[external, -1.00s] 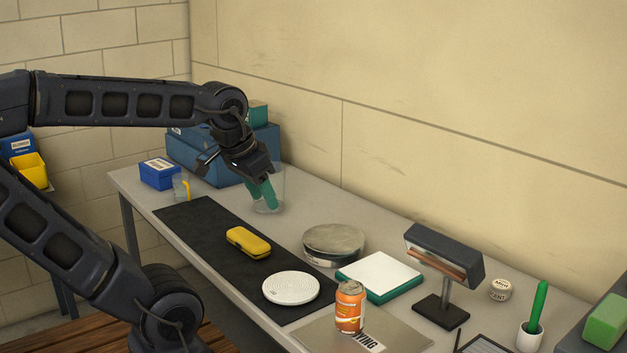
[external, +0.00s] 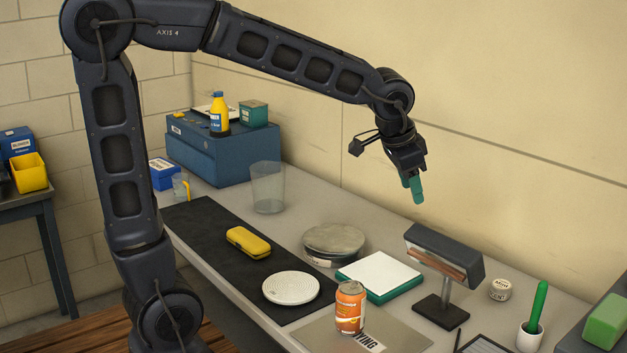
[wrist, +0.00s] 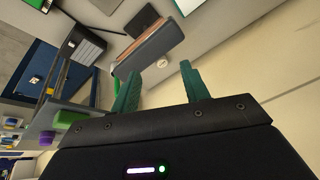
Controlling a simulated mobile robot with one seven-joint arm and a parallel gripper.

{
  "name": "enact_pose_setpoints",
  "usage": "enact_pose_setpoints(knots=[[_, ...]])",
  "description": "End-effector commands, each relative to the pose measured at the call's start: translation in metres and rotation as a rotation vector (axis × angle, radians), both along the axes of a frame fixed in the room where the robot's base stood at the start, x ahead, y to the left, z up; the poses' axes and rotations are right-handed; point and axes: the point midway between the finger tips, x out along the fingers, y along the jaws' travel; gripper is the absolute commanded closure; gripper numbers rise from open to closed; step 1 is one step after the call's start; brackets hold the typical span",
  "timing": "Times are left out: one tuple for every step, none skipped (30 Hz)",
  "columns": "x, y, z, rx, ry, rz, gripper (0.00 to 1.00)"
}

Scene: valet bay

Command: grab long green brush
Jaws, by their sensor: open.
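A long green brush (external: 539,301) stands upright, leaning slightly, in a small white cup (external: 529,338) at the right of the bench in the external view. Its lower end is hidden inside the cup. My gripper (external: 416,190) is in the air above the bench, left of and higher than the brush, beyond the dark stand. Its teal fingers point down. In the wrist view the fingers (wrist: 160,88) are spread apart with nothing between them.
A dark stand with a slanted head (external: 445,255) and a round tin (external: 500,289) are between my gripper and the cup. A grey box with a green block (external: 607,322) is right of the cup. An orange can (external: 350,308) stands near the front.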

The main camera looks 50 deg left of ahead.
Motion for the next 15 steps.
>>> enact_pose_setpoints(knots=[[0.012,-0.015,-0.005,-0.002,0.007,-0.027,0.54],[0.018,-0.024,-0.008,-0.003,0.008,-0.042,0.54],[0.026,-0.036,-0.011,-0.006,0.011,-0.062,0.54],[0.032,-0.045,-0.013,-0.01,0.012,-0.078,0.54],[0.038,-0.054,-0.017,-0.013,0.014,-0.093,0.54],[0.046,-0.066,-0.02,-0.018,0.016,-0.112,0.54],[0.051,-0.075,-0.023,-0.022,0.019,-0.128,0.54],[0.056,-0.085,-0.026,-0.026,0.02,-0.142,0.54],[0.063,-0.097,-0.031,-0.032,0.022,-0.162,0.54],[0.068,-0.107,-0.033,-0.038,0.023,-0.177,0.54],[0.072,-0.116,-0.037,-0.044,0.026,-0.191,0.54],[0.079,-0.128,-0.042,-0.051,0.029,-0.21,0.54],[0.083,-0.138,-0.045,-0.058,0.031,-0.223,0.54],[0.087,-0.148,-0.049,-0.065,0.034,-0.237,0.54],[0.092,-0.16,-0.054,-0.075,0.036,-0.254,0.54]])
